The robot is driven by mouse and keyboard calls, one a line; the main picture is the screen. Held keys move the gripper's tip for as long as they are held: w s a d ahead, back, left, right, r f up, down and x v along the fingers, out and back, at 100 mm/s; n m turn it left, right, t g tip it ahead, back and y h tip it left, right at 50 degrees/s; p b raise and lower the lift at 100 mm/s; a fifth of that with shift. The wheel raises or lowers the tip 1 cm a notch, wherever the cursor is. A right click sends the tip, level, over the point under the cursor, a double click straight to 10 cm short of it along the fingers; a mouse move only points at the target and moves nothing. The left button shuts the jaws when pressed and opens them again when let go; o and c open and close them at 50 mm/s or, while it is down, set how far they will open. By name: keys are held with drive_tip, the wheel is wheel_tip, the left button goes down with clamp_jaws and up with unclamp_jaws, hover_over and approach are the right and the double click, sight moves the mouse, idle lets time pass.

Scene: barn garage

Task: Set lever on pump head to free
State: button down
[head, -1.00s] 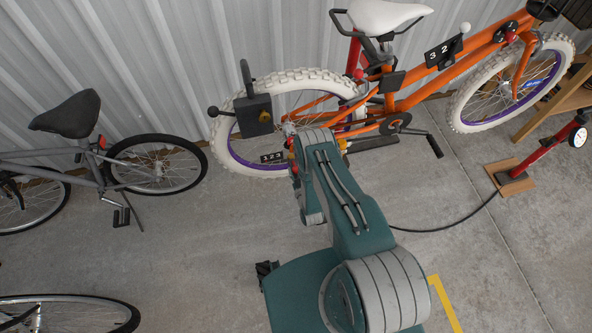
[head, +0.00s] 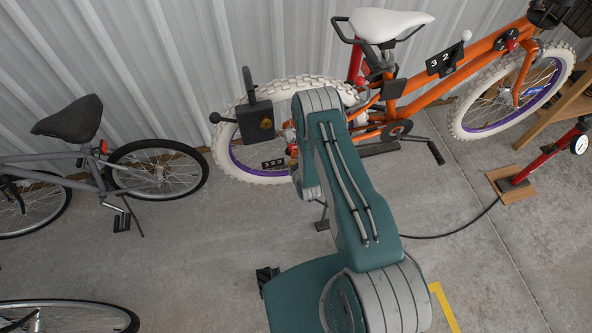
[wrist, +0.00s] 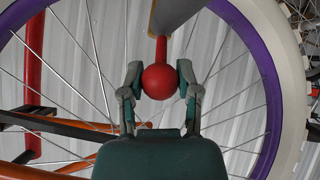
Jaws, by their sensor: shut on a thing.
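In the wrist view, my gripper (wrist: 160,76) has its two fingers closed on either side of a round red knob (wrist: 160,84). A short red stem runs from the knob up to a grey part (wrist: 176,14) at the top of the picture. The purple rim (wrist: 272,85) and spokes of a bicycle wheel lie behind it. In the head view, my arm hides the gripper and the knob at the orange bike's rear wheel (head: 227,147). Which part is the pump head, and any lever markings, I cannot make out.
A dark box (head: 254,121) with a black side knob and an upright handle stands by the rear tyre. A red pump (head: 545,155) with a black hose (head: 455,229) stands right. A grey bike (head: 95,160) is left.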

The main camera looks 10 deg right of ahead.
drive_tip(key=shift+w, duration=0.1)
idle(0.4)
drive_tip(key=shift+c, duration=1.5)
unclamp_jaws()
drive_tip(key=shift+r, duration=0.1)
drive_tip(key=v, duration=1.1)
drive_tip(key=shift+s+r, duration=0.3)
drive_tip(key=shift+r, duration=0.05)
